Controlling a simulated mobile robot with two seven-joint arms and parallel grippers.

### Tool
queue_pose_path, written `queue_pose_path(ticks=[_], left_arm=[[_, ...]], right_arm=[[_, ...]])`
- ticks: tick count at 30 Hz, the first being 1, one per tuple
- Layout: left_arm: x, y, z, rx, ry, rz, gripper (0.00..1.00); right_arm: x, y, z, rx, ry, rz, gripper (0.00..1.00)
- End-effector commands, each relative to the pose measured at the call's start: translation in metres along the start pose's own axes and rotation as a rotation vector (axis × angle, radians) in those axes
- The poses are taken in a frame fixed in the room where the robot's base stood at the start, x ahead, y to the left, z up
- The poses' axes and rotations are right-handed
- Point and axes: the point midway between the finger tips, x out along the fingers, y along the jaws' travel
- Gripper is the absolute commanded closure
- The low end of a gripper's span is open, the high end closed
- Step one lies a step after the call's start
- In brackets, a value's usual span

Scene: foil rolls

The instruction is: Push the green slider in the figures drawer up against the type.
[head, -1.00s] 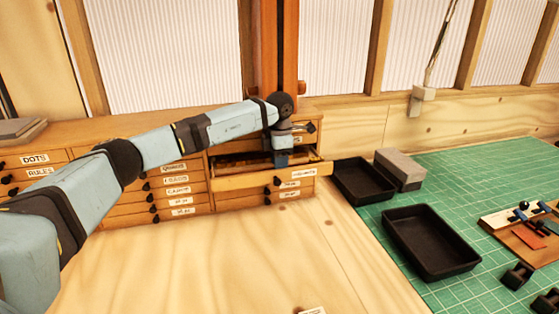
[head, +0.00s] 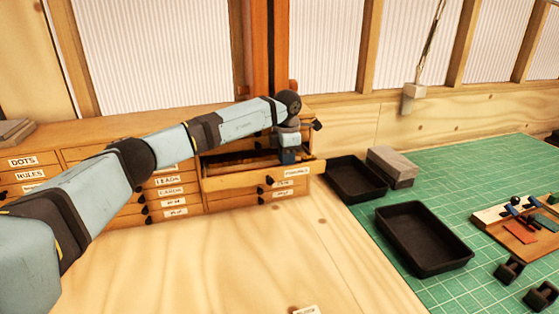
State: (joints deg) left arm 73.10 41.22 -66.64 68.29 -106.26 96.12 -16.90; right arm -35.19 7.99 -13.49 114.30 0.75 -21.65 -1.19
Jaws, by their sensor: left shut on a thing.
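The open drawer (head: 240,184) sticks out of the wooden type cabinet at the back. Its label is too small to read surely. My left gripper (head: 288,158) points down into the drawer's right part, just behind its front board. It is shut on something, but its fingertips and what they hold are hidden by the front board. I cannot make out the green slider or single pieces of type; the drawer's inside (head: 240,164) shows only as a dark strip. My right gripper is not in view.
Closed drawers with dark knobs lie below and left of the open one. Two black trays (head: 423,240) (head: 357,180) and a grey block (head: 393,167) are at the right, near or on the green mat (head: 490,170). The wooden bench top (head: 240,260) in front is mostly clear.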

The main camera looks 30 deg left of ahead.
Motion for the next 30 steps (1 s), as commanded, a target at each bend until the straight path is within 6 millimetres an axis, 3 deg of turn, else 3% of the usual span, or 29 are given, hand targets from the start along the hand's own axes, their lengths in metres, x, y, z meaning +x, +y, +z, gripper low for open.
queue_pose_path(ticks=[5,6,7,17,23,30], left_arm=[[0.0,0.0,-0.001,0.0,0.002,0.0,1.0],[0.0,0.0,-0.001,0.0,0.002,0.0,0.74],[0.0,0.0,-0.001,0.0,0.002,0.0,0.72],[-0.004,0.0,-0.001,0.0,0.001,0.0,0.72],[-0.034,0.001,0.0,0.0,-0.003,0.002,0.72],[-0.09,0.0,0.0,0.001,-0.002,0.002,0.72]], right_arm=[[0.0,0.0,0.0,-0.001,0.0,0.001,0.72],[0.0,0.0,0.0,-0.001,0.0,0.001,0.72],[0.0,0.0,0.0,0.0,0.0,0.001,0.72],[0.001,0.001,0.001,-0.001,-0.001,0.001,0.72],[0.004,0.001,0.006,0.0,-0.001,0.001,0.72],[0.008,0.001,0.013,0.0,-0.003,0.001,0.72]])
